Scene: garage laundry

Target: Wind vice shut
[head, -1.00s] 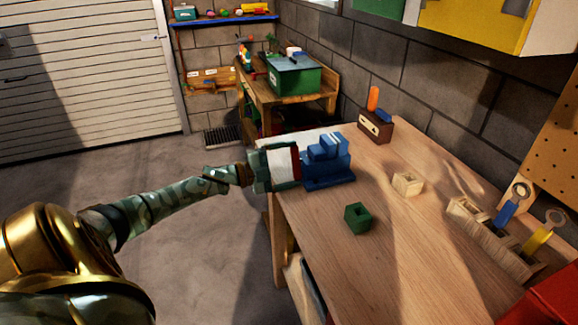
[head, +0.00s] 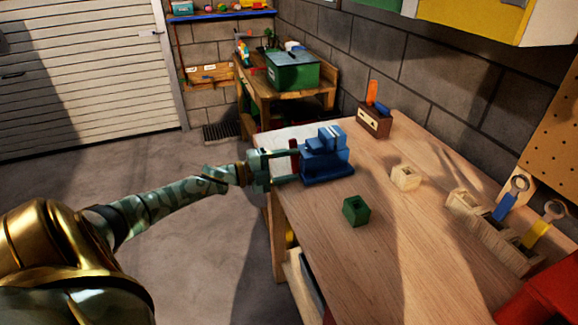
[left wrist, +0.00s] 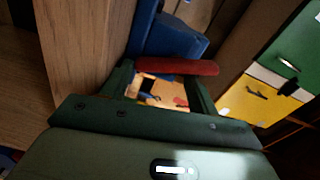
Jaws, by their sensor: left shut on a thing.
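The blue vice (head: 327,160) stands at the near left edge of the workbench (head: 345,262). Its red handle bar (head: 294,154) faces left, towards my arm. My left gripper (head: 293,163) is at the vice's left side, shut on the red handle. In the left wrist view the red handle (left wrist: 178,67) lies across the fingertips of my left gripper (left wrist: 160,76), with part of the blue vice (left wrist: 170,38) behind it. I cannot tell how wide the vice jaws stand. My right gripper is not in view.
A green block (head: 356,211) and a pale wooden block (head: 405,177) sit on the bench right of the vice. A brown holder (head: 374,121) stands behind, a wooden rack (head: 480,228) at the right. A red object (head: 550,297) is at the lower right corner.

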